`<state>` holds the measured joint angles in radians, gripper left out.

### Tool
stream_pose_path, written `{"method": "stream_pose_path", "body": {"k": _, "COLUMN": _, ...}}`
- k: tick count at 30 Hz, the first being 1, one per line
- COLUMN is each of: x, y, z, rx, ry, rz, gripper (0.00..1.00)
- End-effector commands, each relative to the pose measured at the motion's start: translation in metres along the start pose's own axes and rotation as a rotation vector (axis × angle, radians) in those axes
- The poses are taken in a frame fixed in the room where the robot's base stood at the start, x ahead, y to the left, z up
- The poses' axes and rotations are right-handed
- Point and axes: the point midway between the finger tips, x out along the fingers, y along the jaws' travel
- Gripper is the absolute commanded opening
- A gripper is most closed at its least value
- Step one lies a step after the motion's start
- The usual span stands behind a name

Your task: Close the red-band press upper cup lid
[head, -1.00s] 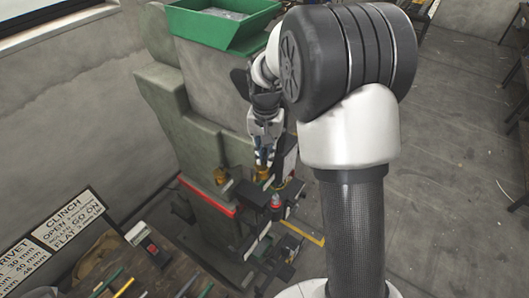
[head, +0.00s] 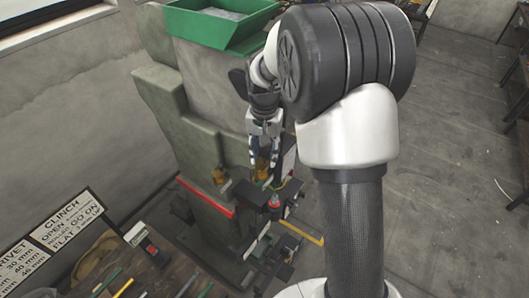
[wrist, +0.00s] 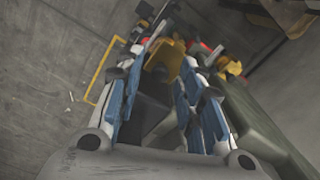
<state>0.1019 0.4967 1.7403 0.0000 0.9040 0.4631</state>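The press (head: 205,120) is a grey-green column with a red band (head: 207,196) around its lower part. A brass-coloured cup part (head: 262,172) shows on its front, just below my gripper (head: 263,163). In the wrist view, a brass plate-like part (wrist: 163,62), possibly the lid, shows between and beyond the fingertips. My gripper (wrist: 160,62) is open, with blue-padded fingers to either side of that part. I cannot tell whether they touch it. The lid's angle is unclear, and my arm hides part of the press.
A second brass part (head: 219,175) sits left of the gripper on the press. Dark brackets and a red-topped part (head: 275,201) are just below. A green hopper (head: 222,25) tops the press. A cluttered bench (head: 125,275) is at lower left; the right floor is open.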

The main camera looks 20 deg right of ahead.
Motion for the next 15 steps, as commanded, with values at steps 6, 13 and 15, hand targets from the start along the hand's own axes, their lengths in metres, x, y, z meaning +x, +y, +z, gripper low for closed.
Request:
{"method": "stream_pose_path", "body": {"k": 6, "x": -0.003, "y": 0.0, "z": 0.0, "rx": 0.0, "ry": 0.001, "rz": 0.0, "gripper": 0.35}}
{"method": "stream_pose_path", "body": {"k": 13, "x": -0.031, "y": 0.0, "z": -0.001, "rx": 0.0, "ry": 0.004, "rz": -0.002, "gripper": 0.35}}
{"method": "stream_pose_path", "body": {"k": 15, "x": -0.043, "y": -0.001, "z": -0.001, "rx": 0.0, "ry": 0.004, "rz": -0.002, "gripper": 0.35}}
